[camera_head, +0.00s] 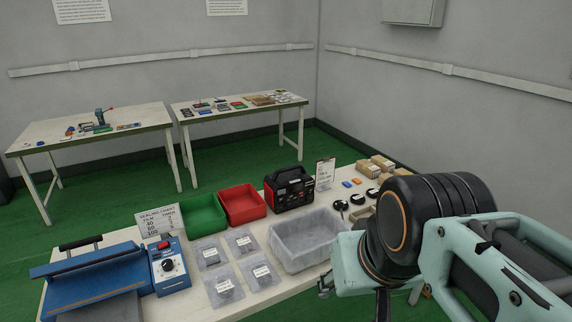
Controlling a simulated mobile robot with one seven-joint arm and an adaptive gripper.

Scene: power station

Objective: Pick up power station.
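The power station (290,188) is a black box with red sides and a top handle. It stands upright on the near table, at the back edge, right of the red bin and behind the clear bin. My arm reaches in from the right. My gripper (325,284) shows only in small part, low in the picture beside the clear bin and in front of the power station, apart from it. Most of the gripper is hidden behind my arm's own links, and its fingers cannot be made out clearly.
The near table (262,302) also holds a green bin (203,213), a red bin (242,203), a clear bin (304,239), several labelled bags (224,287), a blue sealing machine (92,277), a sign (325,173) and small boxes (376,165). Two other tables stand behind.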

